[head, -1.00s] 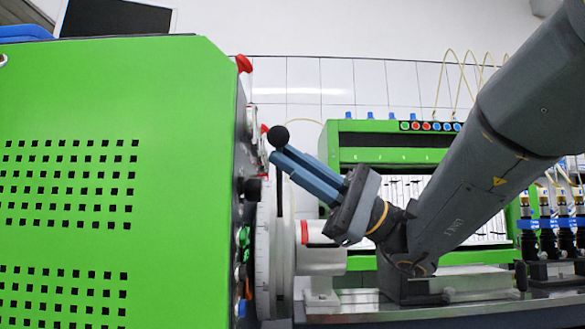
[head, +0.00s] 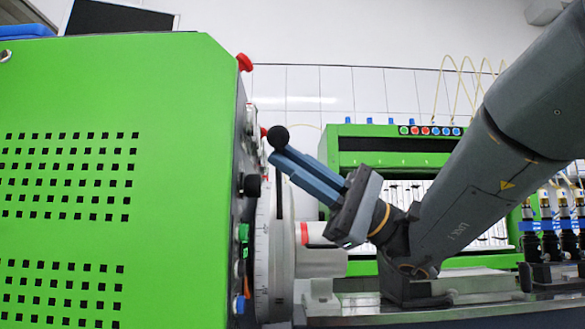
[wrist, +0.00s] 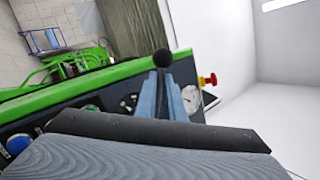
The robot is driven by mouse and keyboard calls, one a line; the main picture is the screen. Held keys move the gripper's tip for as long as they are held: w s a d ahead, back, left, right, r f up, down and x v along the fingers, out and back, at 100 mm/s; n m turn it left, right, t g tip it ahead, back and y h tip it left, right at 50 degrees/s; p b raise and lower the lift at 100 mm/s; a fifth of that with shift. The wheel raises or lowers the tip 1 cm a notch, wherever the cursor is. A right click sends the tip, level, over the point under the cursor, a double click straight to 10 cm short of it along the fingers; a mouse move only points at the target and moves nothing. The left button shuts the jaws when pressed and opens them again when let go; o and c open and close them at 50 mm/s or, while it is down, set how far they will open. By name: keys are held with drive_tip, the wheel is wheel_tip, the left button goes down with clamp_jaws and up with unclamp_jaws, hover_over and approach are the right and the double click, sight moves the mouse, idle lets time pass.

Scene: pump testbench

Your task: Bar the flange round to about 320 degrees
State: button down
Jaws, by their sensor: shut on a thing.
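The flange (head: 263,265) is a pale disc with graduation marks on its rim, seen nearly edge-on beside the green cabinet in the head view. A handle with a black ball knob (head: 277,138) stands up above it. My gripper (head: 280,160) has blue fingers, shut on the handle just below the knob, reaching in from the right. In the wrist view the knob (wrist: 163,58) shows just beyond the fingertips (wrist: 165,80). The fingers hide most of the handle, and I cannot read the flange angle.
The green cabinet (head: 100,110) fills the left, with a red knob (head: 244,63) and other controls on its right-hand panel close to the flange. A pale shaft with a red ring (head: 304,233) lies right of the flange. A second green bench (head: 400,145) stands behind.

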drive_tip(key=shift+s+f+n+b, duration=0.45)
drive_tip(key=shift+f+b, duration=0.3)
drive_tip(key=shift+b, duration=0.85)
drive_tip(key=shift+f, duration=0.15)
drive_tip(key=shift+f+n+g+b, duration=0.25)
drive_tip(key=shift+f+g+b, duration=0.15)
drive_tip(key=shift+b, duration=0.5)
drive_tip(key=shift+s+f+n+g+h+b, duration=0.25)
drive_tip(key=shift+f+b, duration=0.35)
drive_tip(key=shift+b, duration=0.8)
drive_tip(key=shift+s+f+n+g+h+b, duration=0.2)
drive_tip(key=shift+f+n+b, duration=0.35)
drive_tip(key=shift+b, duration=0.8)
drive_tip(key=shift+r+y, duration=0.1)
drive_tip(key=shift+y, duration=0.15)
drive_tip(key=shift+s, duration=0.1)
